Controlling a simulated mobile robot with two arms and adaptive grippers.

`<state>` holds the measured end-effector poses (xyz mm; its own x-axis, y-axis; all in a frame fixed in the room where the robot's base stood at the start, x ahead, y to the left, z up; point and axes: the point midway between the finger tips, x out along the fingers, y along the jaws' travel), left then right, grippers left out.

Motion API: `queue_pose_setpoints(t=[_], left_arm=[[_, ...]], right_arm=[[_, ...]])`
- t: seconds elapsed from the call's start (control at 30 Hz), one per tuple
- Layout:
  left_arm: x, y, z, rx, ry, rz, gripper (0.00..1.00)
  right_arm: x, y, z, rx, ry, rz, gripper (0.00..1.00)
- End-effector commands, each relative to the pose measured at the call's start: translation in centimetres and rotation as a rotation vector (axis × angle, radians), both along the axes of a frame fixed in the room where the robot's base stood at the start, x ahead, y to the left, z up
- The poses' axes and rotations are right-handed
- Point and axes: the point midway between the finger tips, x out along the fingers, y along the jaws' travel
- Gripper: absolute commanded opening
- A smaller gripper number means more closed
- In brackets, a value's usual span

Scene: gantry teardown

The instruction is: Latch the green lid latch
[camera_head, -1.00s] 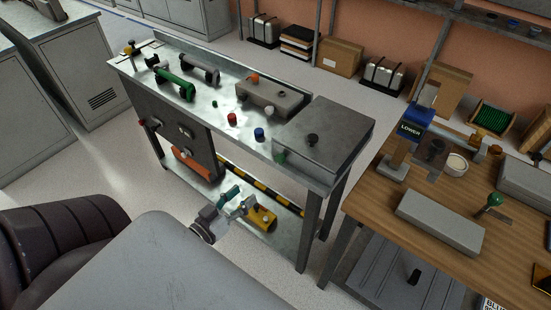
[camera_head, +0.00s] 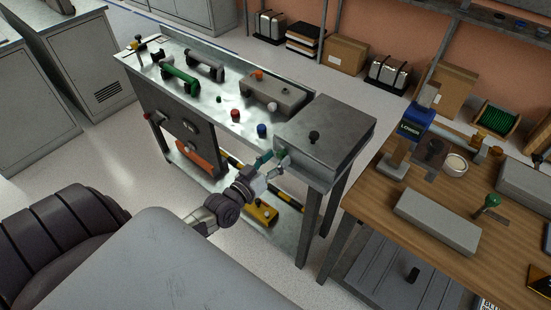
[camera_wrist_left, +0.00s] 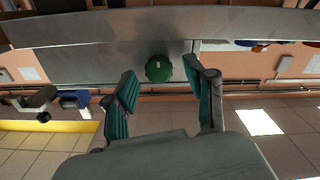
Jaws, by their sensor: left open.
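The grey lidded box (camera_head: 335,122) sits at the right end of the metal workbench, its lid down and a black knob (camera_head: 314,135) on top. The green latch (camera_wrist_left: 158,68) shows in the left wrist view as a round ribbed knob on the box's front. In the head view it is largely hidden by my gripper. My left gripper (camera_head: 272,165) is in front of the box at latch height. Its teal-padded fingers are open in the left wrist view (camera_wrist_left: 160,95), with the green latch seen ahead between the tips, apparently not touched. My right gripper is not in view.
The bench top holds a green handle (camera_head: 180,79), a red knob (camera_head: 235,115), a blue knob (camera_head: 261,130) and a grey block (camera_head: 272,93). A yellow part (camera_head: 262,213) lies on the lower shelf. A wooden table (camera_head: 380,190) stands close on the right.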

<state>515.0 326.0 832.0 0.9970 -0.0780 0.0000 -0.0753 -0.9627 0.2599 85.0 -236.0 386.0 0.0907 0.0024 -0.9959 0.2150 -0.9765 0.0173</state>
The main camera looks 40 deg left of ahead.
Motion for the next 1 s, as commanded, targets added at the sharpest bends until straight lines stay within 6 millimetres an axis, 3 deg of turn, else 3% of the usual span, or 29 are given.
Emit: queue_pose_setpoints(t=[0.3, 0.63, 1.0], left_arm=[[0.22, -0.04, -0.05, 0.000, 0.001, 0.000, 0.54], [0.20, -0.04, -0.04, 0.000, 0.001, 0.000, 0.00], [0.21, -0.05, 0.12, 0.056, -0.004, 0.000, 0.00]], right_arm=[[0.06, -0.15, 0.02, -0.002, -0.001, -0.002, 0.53], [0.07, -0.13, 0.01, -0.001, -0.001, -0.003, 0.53], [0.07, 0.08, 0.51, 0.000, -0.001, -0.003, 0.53]])
